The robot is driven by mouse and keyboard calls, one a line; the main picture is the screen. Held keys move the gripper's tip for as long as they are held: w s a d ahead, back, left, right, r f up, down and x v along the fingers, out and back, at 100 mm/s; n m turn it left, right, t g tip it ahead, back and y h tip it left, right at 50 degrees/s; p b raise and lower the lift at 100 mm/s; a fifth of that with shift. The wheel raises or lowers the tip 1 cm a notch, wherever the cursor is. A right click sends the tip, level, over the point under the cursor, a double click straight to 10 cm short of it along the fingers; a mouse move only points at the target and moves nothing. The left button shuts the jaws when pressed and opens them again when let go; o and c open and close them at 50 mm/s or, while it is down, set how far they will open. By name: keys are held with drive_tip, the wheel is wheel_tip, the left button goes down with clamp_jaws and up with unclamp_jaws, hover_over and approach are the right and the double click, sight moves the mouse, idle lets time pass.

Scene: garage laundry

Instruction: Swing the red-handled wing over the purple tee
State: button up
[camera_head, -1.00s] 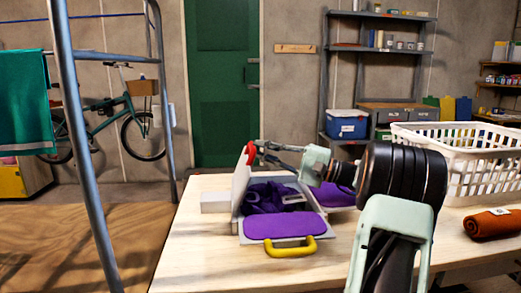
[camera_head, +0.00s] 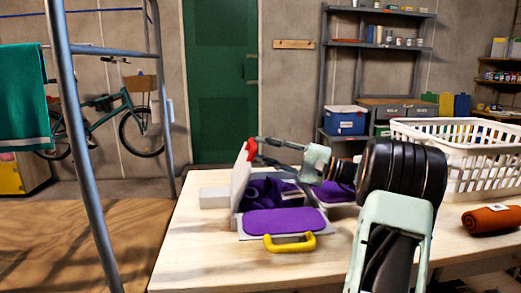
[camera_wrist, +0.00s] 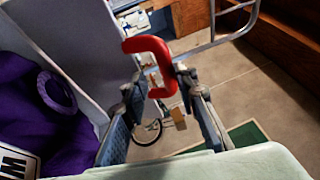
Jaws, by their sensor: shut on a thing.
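The folding board lies on the table with the purple tee (camera_head: 265,192) bunched on its middle; the tee also shows in the wrist view (camera_wrist: 45,125). The grey wing (camera_head: 240,181) with the red handle (camera_head: 251,149) stands nearly upright at the board's left side. My gripper (camera_head: 257,146) is shut on the red handle, which shows between the fingers in the wrist view (camera_wrist: 150,47). The front wing (camera_head: 250,235) lies flat with purple cloth on it and a yellow handle (camera_head: 291,243). More purple cloth (camera_head: 334,191) lies at right, partly behind my arm.
A white laundry basket (camera_head: 455,163) and a rolled orange cloth (camera_head: 490,219) are on the table's right. A small pale block (camera_head: 214,197) sits left of the raised wing. The table's front left (camera_head: 200,255) is clear. A metal frame (camera_head: 80,150) stands at left.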

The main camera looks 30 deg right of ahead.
drive_tip(key=v, duration=1.1)
